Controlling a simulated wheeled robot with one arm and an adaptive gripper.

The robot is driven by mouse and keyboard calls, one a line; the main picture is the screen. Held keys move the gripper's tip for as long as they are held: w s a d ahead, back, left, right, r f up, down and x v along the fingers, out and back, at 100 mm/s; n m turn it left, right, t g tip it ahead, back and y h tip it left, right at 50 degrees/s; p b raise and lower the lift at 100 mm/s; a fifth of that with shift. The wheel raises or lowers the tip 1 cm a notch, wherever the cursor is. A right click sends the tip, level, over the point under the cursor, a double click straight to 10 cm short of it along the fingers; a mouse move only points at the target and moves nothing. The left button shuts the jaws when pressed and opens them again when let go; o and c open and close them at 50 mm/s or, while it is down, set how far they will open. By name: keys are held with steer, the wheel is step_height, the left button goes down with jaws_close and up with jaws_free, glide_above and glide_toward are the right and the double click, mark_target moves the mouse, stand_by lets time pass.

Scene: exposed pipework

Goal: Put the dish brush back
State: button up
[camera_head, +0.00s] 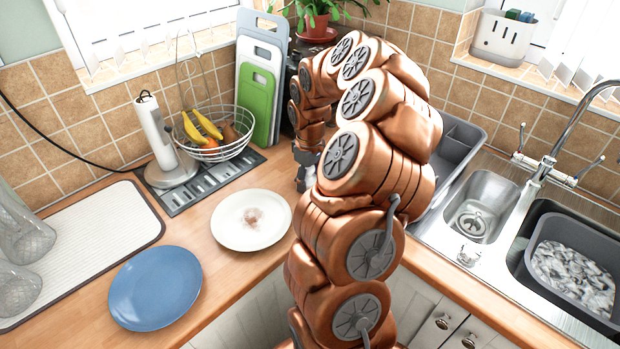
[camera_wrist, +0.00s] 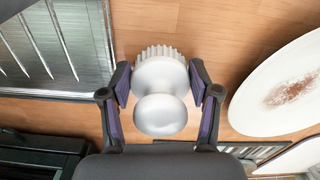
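The dish brush (camera_wrist: 160,113) has a rounded silver-white knob and a paler ribbed edge of bristles; it shows in the wrist view. My gripper (camera_wrist: 161,78) has one finger on each side of the brush head, with the dark purple pads against it and no clear gap. The wood counter lies beyond it; whether the bristles touch the counter cannot be told. In the head view my gripper (camera_head: 306,170) is low over the counter, right of the white plate, and mostly hidden by my arm. The brush is not visible there.
A stained white plate (camera_head: 251,221) and a blue plate (camera_head: 155,288) lie on the counter. A fruit basket (camera_head: 222,151) and paper towel holder (camera_head: 168,163) stand behind. A grey caddy (camera_head: 503,40) sits on the sill. The sink (camera_head: 478,207) is right of my arm.

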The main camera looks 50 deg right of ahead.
steer(key=o, duration=0.5)
steer(key=shift+r, duration=0.1)
steer(key=shift+r+p, duration=0.2)
steer(key=shift+p, duration=0.1)
step_height(320, 180, up, 10)
steer(key=b, duration=0.3)
steer(key=shift+r+b, duration=0.4)
steer(key=shift+r, duration=0.45)
